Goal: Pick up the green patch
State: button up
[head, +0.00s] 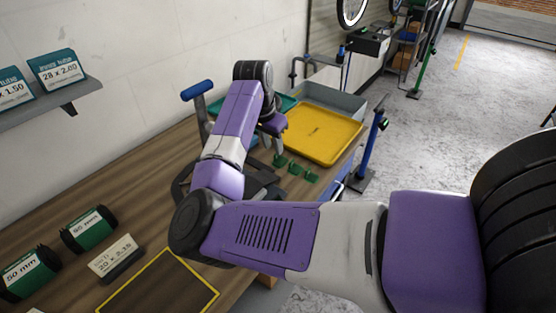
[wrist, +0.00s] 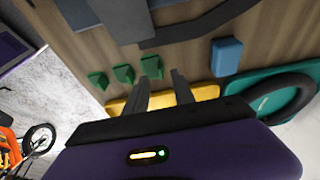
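Three small green patches lie in a row on the wooden bench in the head view: a left one (head: 280,160), a middle one (head: 295,168) and a right one (head: 312,176). The wrist view shows the three as well, at left (wrist: 98,79), middle (wrist: 123,73) and right (wrist: 150,66). My gripper (wrist: 161,78) is open, with nothing seen between its fingers. Its left fingertip appears close to the right-hand patch in the wrist view; I cannot tell whether they touch. In the head view my gripper (head: 277,143) is just behind the row, partly hidden by my wrist.
A yellow tray (head: 335,135) stands behind the patches, with a grey bin (head: 335,97) beyond. A teal tray (wrist: 238,82) holds a black ring (wrist: 285,95), beside a blue block (wrist: 227,57). A dark stand with a blue handle (head: 198,90) is left of my arm.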

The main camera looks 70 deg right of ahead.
aim_at(280, 159)
jog(key=shift+p+x, duration=0.3)
jog(key=shift+x, duration=1.95)
jog(key=shift+d, duration=0.1)
grip_shut()
jog(key=shift+r, duration=0.1)
